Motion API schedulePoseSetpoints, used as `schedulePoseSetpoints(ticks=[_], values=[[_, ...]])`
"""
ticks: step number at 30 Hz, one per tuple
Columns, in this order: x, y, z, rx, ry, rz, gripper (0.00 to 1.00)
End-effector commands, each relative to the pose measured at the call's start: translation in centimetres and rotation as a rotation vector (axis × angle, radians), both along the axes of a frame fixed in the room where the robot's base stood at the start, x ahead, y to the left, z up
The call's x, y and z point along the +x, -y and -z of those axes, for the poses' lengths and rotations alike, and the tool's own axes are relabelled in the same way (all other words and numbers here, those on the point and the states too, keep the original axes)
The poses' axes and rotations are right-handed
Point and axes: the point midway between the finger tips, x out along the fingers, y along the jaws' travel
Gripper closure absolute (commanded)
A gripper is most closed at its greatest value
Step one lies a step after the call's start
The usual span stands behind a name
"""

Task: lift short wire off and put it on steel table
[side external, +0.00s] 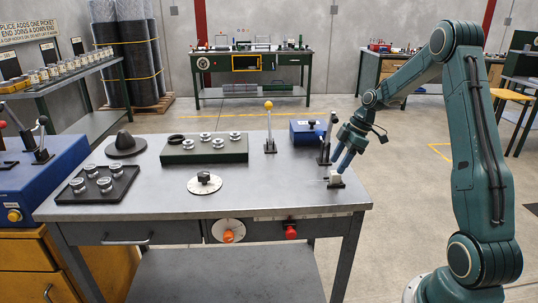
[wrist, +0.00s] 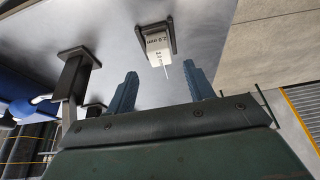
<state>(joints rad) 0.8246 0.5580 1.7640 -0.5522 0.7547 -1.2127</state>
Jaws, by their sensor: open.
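The short wire (wrist: 167,73) is a thin pale piece that sticks out of a white labelled block (wrist: 158,44) on a dark base in the wrist view. In the side view the block (side external: 336,179) sits near the right edge of the steel table (side external: 265,195); the wire is too small to make out there. My gripper (wrist: 161,88) is open and empty, its two blue fingers spread on either side of the wire's line. In the side view my gripper (side external: 342,165) is tilted down close by the block. Whether a finger touches the block cannot be told.
A lever stand (side external: 325,150) and a blue box (side external: 307,131) stand just behind the block. A yellow-knobbed lever (side external: 269,130), a green block with metal cups (side external: 205,150), a round dial (side external: 207,184) and a black tray (side external: 97,187) lie further left. The table's front middle is clear.

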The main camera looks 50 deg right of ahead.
Motion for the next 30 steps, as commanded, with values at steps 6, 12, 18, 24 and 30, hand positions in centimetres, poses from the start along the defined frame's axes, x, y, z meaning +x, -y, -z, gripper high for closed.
schedulePoseSetpoints(ticks=[6, 12, 18, 24, 30], values=[[0.4, -0.8, 2.5, 0.002, -0.002, -0.002, 0.47], [0.8, -1.2, 3.9, 0.001, -0.001, -0.002, 0.47], [0.9, -1.2, 4.0, 0.000, -0.001, -0.003, 0.47], [0.9, -1.2, 4.0, -0.001, -0.001, -0.002, 0.47], [0.8, -1.2, 4.0, -0.001, -0.001, -0.002, 0.61]])
